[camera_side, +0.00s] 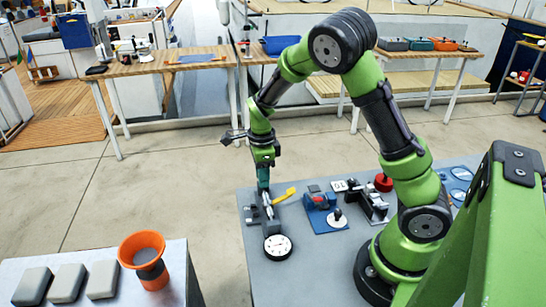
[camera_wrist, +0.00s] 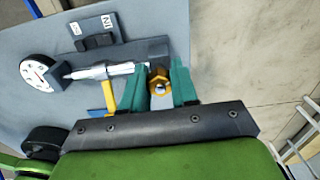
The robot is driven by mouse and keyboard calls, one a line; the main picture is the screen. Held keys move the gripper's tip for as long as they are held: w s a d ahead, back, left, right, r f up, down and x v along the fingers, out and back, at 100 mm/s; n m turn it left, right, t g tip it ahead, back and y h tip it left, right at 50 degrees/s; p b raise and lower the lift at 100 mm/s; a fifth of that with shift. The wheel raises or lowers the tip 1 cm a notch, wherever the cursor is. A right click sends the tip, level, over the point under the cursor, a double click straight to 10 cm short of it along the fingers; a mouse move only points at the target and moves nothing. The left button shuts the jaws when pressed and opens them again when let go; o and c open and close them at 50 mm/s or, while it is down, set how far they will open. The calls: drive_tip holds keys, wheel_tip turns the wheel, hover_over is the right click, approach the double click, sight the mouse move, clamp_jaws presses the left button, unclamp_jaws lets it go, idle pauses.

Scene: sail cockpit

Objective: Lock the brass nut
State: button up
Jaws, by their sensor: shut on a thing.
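The brass nut (camera_wrist: 159,82) shows in the wrist view between the two teal fingers of my gripper (camera_wrist: 160,75), at the right end of a silver rod-like fitting (camera_wrist: 110,70). My gripper is shut on the nut, with one finger on each side. In the side view my gripper (camera_side: 263,182) points down at the fitting near the far left part of the grey table, and the nut is hidden there. A yellow lever (camera_side: 285,196) sticks out beside the fitting; it also shows in the wrist view (camera_wrist: 108,98).
A round white dial gauge (camera_side: 277,247) stands at the fitting's near end. A blue fixture (camera_side: 322,214), a black-and-grey clamp (camera_side: 372,205) and a red round part (camera_side: 383,182) stand to the right. An orange funnel (camera_side: 143,256) and grey blocks (camera_side: 67,283) occupy another table.

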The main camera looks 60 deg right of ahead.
drive_tip(key=m, duration=0.4)
drive_tip(key=shift+m, duration=0.8)
drive_tip(key=o, duration=0.6)
drive_tip(key=shift+r, duration=3.5)
